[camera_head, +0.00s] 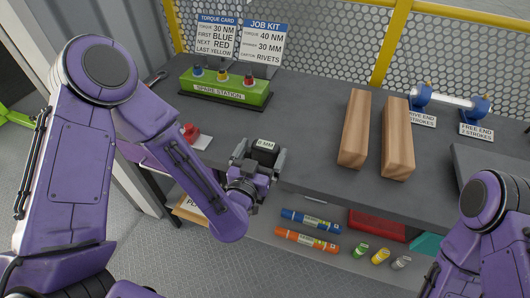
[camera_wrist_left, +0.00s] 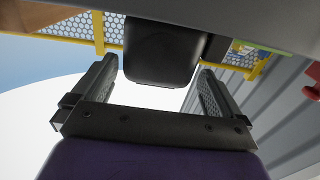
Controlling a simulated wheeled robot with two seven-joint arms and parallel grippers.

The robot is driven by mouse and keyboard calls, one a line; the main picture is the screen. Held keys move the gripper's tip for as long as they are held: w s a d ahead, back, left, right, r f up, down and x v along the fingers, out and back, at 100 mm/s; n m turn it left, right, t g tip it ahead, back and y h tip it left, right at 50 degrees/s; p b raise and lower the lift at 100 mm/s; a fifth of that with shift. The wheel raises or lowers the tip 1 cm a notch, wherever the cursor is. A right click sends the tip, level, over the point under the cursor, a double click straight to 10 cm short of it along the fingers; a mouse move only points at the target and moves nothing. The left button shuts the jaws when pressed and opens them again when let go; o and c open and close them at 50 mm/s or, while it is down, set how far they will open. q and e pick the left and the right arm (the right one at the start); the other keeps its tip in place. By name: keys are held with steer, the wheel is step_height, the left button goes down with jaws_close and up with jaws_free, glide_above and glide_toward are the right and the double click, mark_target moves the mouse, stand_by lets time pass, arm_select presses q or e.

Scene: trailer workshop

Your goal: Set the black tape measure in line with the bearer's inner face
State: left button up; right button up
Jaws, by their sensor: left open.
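The black tape measure (camera_head: 265,146) with a white label on top sits near the front edge of the bench. It also shows in the left wrist view as a dark rounded block (camera_wrist_left: 160,55). My left gripper (camera_head: 258,160) is open, with one finger on each side of the tape measure; I cannot tell whether they touch it. Two wooden bearers stand to the right, a left one (camera_head: 354,130) and a right one (camera_head: 397,140), with a gap between them. My right arm shows at the lower right, but its gripper is out of view.
A green spare station (camera_head: 225,88) with coloured knobs stands at the back left. A shaft on blue supports (camera_head: 445,100) is behind the bearers at right. A red object (camera_head: 190,131) lies left. Bench between tape measure and bearers is clear.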

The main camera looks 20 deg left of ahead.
mark_target(268, 141)
arm_select(q)
steer(key=w, duration=0.2)
steer(key=w+p, duration=0.1)
steer(key=w, duration=0.1)
steer(key=shift+d+r, duration=0.15)
steer(key=c, duration=1.1)
steer(key=shift+r, duration=0.1)
steer(key=shift+c, duration=0.2)
